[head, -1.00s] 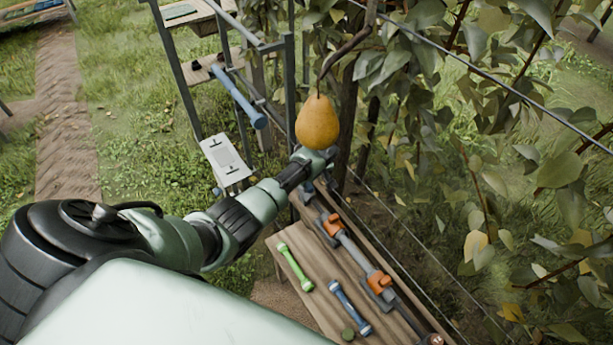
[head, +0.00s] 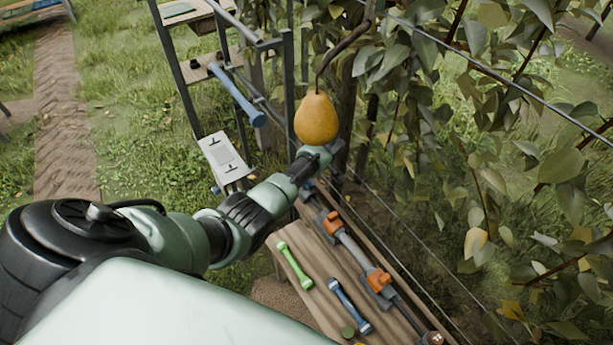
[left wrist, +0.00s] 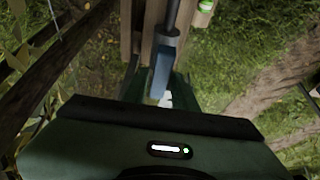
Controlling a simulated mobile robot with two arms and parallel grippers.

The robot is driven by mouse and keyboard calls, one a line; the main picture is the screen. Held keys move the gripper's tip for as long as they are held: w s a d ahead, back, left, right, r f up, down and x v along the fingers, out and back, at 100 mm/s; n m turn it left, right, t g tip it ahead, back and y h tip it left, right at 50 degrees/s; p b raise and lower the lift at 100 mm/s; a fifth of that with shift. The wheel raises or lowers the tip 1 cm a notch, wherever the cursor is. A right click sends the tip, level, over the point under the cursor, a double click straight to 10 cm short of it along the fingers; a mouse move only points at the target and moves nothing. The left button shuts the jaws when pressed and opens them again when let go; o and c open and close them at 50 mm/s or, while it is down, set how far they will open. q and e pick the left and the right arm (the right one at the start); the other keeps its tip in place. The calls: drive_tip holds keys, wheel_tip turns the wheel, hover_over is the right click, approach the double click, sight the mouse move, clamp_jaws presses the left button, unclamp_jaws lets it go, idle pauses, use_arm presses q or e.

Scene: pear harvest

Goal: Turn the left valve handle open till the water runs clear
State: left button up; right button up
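A grey pipe (head: 352,249) runs along the wooden bench, with two orange fittings (head: 333,224) (head: 379,281) on it. At its far left end, a small blue part (head: 308,186) shows just below my left wrist. My left gripper is at that end; its fingers are hidden in the head view behind the wrist. In the left wrist view a blue handle (left wrist: 160,75) at the end of the grey pipe (left wrist: 172,14) lies straight ahead of the dark gripper body. Dark green shapes flank it; I cannot tell whether they grip it. No running water is discernible. My right gripper is not in view.
A yellow pear (head: 316,119) hangs just above my left wrist. A green tool (head: 295,267) and a blue tool (head: 350,306) lie on the bench (head: 313,240). Leafy branches and wires fill the right side. A metal rack (head: 180,75) stands behind on the left.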

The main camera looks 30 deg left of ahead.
sight(312, 185)
use_arm(q)
drive_tip(key=shift+o, duration=0.5)
drive_tip(key=v, duration=0.7)
drive_tip(key=shift+d+r, duration=0.15)
drive_tip(key=shift+r, duration=0.2)
